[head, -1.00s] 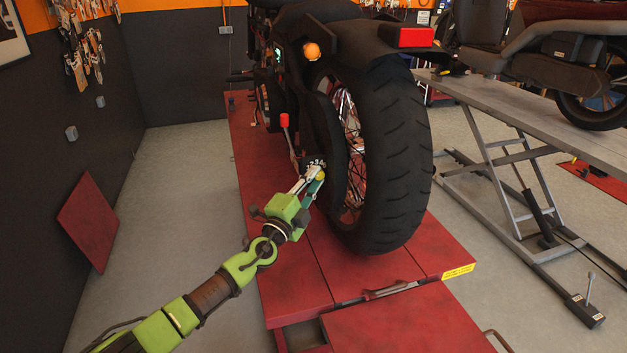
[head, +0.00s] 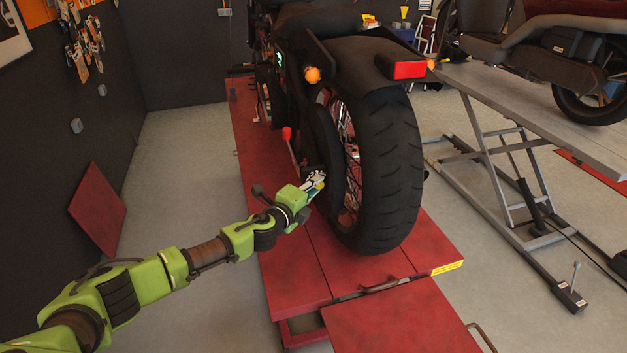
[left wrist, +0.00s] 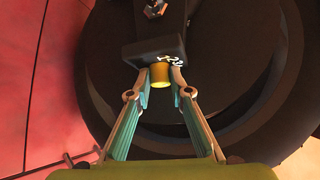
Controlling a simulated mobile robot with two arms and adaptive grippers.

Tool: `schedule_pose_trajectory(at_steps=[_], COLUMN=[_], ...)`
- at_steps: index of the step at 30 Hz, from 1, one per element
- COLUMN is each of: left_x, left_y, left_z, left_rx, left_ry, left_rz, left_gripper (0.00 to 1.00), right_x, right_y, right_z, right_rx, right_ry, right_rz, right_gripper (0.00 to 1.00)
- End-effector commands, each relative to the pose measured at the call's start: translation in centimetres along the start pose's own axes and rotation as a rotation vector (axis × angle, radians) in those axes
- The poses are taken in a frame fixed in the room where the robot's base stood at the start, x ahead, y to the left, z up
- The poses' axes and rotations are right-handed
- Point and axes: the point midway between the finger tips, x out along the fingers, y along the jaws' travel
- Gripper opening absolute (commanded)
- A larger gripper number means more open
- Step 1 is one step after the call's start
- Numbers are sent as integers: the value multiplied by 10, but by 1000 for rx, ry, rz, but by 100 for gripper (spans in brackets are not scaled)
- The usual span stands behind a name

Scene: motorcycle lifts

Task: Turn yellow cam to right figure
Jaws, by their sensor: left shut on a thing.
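The yellow cam (left wrist: 160,75) is a short yellow cylinder on a dark block (left wrist: 152,38) beside the rear wheel. White figures (left wrist: 172,60) and a yellow mark show just behind it, partly hidden and too small to read surely. My left gripper (left wrist: 161,79) has one fingertip on each side of the cam and is closed on it. In the head view my left gripper (head: 317,181) reaches the left side of the wheel, and the cam is mostly hidden by the fingers. My right gripper is not in view.
The motorcycle's rear tire (head: 378,170) stands close to the right of my gripper, on a red lift (head: 285,270). A red-tipped lever (head: 287,133) rises just behind. A grey lift (head: 540,115) with another motorcycle stands right.

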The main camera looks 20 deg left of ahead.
Motion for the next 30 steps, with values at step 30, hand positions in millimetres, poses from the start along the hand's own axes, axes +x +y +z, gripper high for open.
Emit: schedule_pose_trajectory(at_steps=[30], left_x=[2], left_y=[-8], left_z=[-2], left_rx=[359], left_ry=[0], left_rz=[362], left_gripper=[0], right_x=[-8], right_y=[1], right_z=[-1], right_rx=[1], right_ry=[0], right_rz=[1], right_gripper=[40])
